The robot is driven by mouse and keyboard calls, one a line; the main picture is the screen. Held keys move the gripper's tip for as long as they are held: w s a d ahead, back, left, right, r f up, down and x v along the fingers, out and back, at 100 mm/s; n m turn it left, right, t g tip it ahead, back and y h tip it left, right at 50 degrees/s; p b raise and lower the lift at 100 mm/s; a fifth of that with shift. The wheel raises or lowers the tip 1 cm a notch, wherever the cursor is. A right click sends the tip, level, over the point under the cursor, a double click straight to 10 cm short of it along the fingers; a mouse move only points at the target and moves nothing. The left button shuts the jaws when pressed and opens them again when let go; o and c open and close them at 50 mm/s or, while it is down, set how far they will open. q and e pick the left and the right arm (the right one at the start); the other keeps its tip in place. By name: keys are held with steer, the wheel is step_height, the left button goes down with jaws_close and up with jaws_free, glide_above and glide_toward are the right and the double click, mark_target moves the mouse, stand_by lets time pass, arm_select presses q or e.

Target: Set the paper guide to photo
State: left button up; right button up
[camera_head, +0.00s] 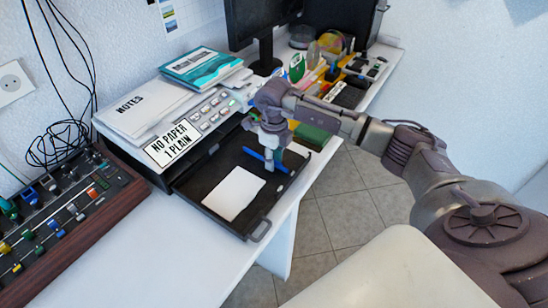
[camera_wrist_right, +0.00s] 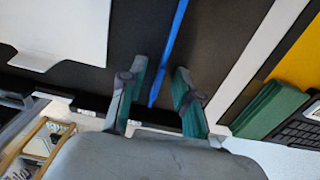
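The printer's black paper tray (camera_head: 205,175) is pulled out at the front, with a sheet of white paper (camera_head: 234,193) lying in it. The blue paper guide (camera_head: 256,157) is a thin bar across the tray, beyond the paper. My right gripper (camera_head: 271,160) is over the guide. In the right wrist view the green-padded fingers of the right gripper (camera_wrist_right: 160,88) are open, one on each side of the blue guide (camera_wrist_right: 174,45), with gaps visible. Contact cannot be told. The printer's display (camera_head: 173,143) reads "NO PAPER 1 PLAIN". My left gripper is not in view.
Notes (camera_head: 140,105) and a teal book (camera_head: 203,62) lie on the printer. A mixer-like panel with knobs (camera_head: 60,220) stands at the left. Monitors and desk items crowd the back. A tray handle (camera_head: 261,230) sticks out near the desk's front edge, with open floor beyond.

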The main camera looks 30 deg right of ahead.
mark_target(259, 181)
jaws_close()
steer(key=s+a, duration=0.1)
steer(key=a, duration=0.3)
steer(key=s+a+p, duration=0.1)
steer(key=a, duration=0.1)
steer(key=shift+s+a, duration=0.3)
steer(key=shift+s, duration=0.05)
jaws_free()
